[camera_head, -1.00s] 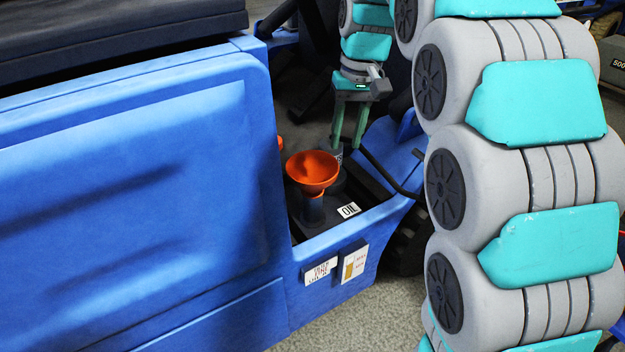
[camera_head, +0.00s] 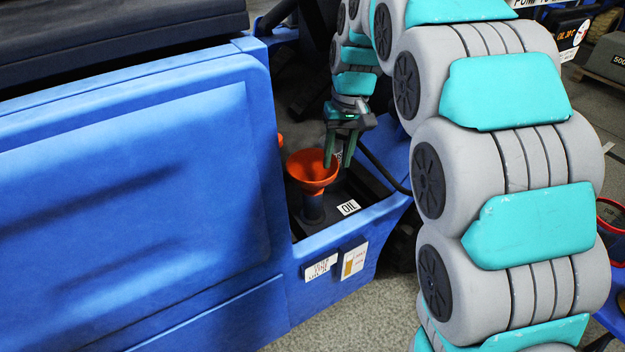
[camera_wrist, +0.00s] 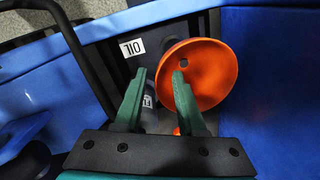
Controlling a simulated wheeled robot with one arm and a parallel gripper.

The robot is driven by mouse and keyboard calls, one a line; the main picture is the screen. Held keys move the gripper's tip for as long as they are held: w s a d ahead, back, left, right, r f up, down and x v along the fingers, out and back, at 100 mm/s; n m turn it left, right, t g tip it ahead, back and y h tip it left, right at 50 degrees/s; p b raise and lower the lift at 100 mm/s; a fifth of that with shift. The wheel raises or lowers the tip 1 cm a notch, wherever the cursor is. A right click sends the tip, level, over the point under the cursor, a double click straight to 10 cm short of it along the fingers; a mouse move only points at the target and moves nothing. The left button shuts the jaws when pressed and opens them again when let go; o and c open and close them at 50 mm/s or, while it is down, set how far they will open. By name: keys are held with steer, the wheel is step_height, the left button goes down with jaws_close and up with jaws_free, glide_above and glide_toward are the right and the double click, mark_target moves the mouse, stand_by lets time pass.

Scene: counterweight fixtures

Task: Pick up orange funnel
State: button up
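The orange funnel (camera_head: 308,170) stands upright, wide mouth up, on a dark bottle-like holder in the recess of the blue machine. In the wrist view the funnel (camera_wrist: 212,68) is right of centre, with its small hole visible. My gripper (camera_head: 338,162) is at the funnel's right rim in the head view, fingers pointing down. In the wrist view my gripper (camera_wrist: 159,78) is open and empty. Its right finger overlaps the funnel's mouth and its left finger is outside the rim. I cannot tell whether either finger touches the funnel.
The blue machine's large side panel (camera_head: 140,190) rises left of the recess. An OIL label (camera_head: 348,207) lies on the recess floor. A black curved bar (camera_wrist: 75,45) runs along the left in the wrist view. Another orange piece (camera_head: 280,142) shows partly behind the panel.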

steer(key=shift+f, duration=0.4)
jaws_close()
stand_by(1.1)
